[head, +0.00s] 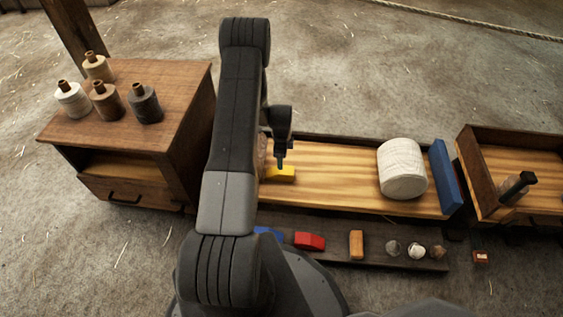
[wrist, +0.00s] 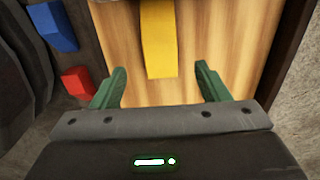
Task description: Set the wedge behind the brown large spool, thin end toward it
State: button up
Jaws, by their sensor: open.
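A yellow wedge-like block (head: 279,174) lies on the light wood bench top (head: 335,175), partly hidden by my arm. In the wrist view the yellow block (wrist: 158,42) lies ahead of and between my fingertips, apart from both. My gripper (wrist: 158,80) is open, its green fingers spread with nothing between them. In the head view my arm covers most of the gripper's surroundings. A brownish rounded edge (head: 264,150) shows beside my arm, possibly the brown large spool; the rest is hidden.
A blue board (head: 446,178) closes the bench's right end. The lower front shelf (head: 330,249) holds a red block (head: 309,241), a blue block (head: 268,234), an orange block (head: 356,244) and small round items. A cabinet (head: 130,135) with several small spools stands left. Mid-bench is clear.

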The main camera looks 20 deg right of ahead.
notch_tip(320, 180, up, 2)
jog(key=shift+r, duration=0.2)
